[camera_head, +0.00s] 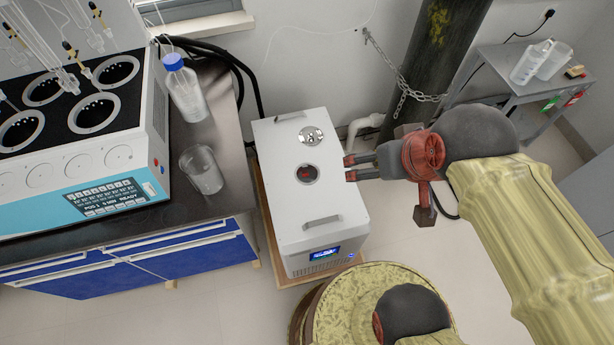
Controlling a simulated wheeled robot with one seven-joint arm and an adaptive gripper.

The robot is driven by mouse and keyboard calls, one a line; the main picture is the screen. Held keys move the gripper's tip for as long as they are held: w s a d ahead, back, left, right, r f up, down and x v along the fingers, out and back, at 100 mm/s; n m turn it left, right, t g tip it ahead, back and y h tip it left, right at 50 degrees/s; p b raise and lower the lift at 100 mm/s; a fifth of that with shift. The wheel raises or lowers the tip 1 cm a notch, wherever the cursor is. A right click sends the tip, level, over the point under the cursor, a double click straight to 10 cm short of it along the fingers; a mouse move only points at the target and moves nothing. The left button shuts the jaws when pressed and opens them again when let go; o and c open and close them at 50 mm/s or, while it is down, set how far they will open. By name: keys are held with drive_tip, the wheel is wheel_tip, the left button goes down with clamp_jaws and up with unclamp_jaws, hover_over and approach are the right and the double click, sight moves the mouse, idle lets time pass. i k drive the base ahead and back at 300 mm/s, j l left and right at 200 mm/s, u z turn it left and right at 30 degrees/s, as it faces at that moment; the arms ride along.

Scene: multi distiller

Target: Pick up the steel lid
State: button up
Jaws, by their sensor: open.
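The steel lid (311,136) is a small round shiny disc on top of the white box-shaped unit (331,205), towards its far end. A round dark opening (307,174) with a metal rim and something red inside is just nearer to me on the same top. My gripper (348,168) comes in from the right with its two dark fingers pointing left. The fingers are apart with nothing between them. They are over the unit's right side, right of the opening and to the lower right of the lid. Their height above the top is hard to tell.
Two grey handles (322,222) rise from the unit's top. At left, a dark bench (227,115) holds a distiller (120,195), a blue-capped bottle (184,90) and a clear beaker (202,170). A dark gas cylinder (435,50) with a chain stands behind my gripper. A grey cart (510,85) is at upper right.

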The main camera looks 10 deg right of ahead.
sight(310, 136)
drive_tip(key=k+l, duration=0.1)
drive_tip(key=l, duration=0.3)
drive_tip(key=k+l, duration=0.15)
drive_tip(key=l, duration=0.2)
drive_tip(key=k+l+u, duration=0.1)
drive_tip(key=l, duration=0.3)
drive_tip(key=i+l, duration=0.1)
drive_tip(key=l, duration=0.25)
drive_tip(key=i+l+u, duration=0.1)
drive_tip(key=l, duration=0.3)
drive_tip(key=i+l, duration=0.15)
drive_tip(key=l, duration=0.2)
drive_tip(key=i+l+u, duration=0.1)
drive_tip(key=i, duration=0.45)
drive_tip(key=i+l, duration=0.25)
drive_tip(key=i, duration=0.25)
drive_tip(key=u, duration=0.05)
